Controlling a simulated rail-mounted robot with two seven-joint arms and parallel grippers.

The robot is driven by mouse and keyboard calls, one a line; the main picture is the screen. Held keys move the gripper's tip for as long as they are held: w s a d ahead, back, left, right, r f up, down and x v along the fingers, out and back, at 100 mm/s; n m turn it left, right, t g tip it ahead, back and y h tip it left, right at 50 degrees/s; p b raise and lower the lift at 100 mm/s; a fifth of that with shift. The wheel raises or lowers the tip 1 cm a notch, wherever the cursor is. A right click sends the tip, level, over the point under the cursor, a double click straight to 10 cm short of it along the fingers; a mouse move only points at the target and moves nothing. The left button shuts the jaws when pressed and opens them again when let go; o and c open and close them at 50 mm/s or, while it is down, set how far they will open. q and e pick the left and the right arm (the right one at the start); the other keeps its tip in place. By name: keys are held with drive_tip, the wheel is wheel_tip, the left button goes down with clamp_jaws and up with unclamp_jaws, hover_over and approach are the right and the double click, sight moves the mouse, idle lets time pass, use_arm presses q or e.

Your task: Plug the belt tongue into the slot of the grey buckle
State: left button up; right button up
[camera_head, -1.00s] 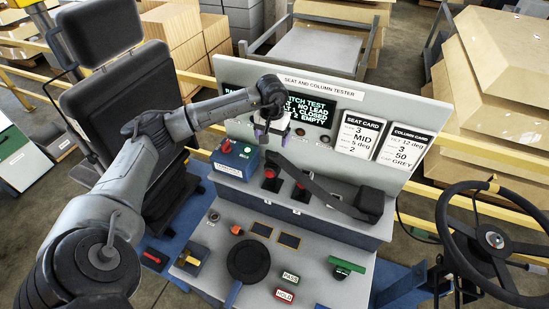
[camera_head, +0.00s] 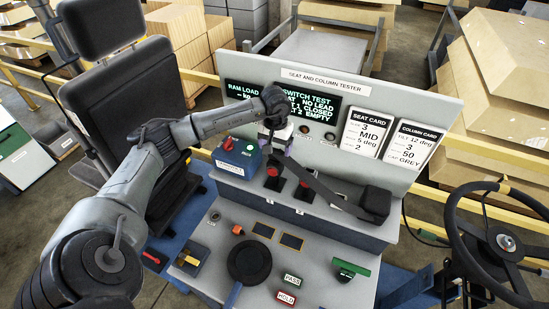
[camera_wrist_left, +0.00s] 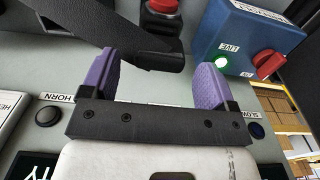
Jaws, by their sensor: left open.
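My left gripper (camera_head: 280,146) is open above the tester's shelf; its purple fingers also show in the left wrist view (camera_wrist_left: 158,78). The black belt strap (camera_head: 332,190) runs from a black box at right up to the gripper. In the left wrist view its dark end (camera_wrist_left: 145,56), likely the tongue, lies near the fingertips, without a clear grip. I cannot tell which is the grey one. Slots are not clear. My right gripper is not in view.
A blue box with a red knob (camera_head: 236,157) stands left of the buckles. The black belt box (camera_head: 375,204) is at right. The tester's upright panel (camera_head: 420,105) is close behind the gripper. A steering wheel (camera_head: 505,240) stands far right.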

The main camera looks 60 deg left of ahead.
sight(275, 149)
use_arm(q)
wheel_tip(275, 149, down, 4)
drive_tip(key=shift+r+b, duration=0.15)
drive_tip(key=shift+b, duration=0.9)
idle(0.5)
drive_tip(key=c, duration=1.3)
drive_tip(key=shift+r, duration=0.1)
drive_tip(key=shift+r, duration=0.1)
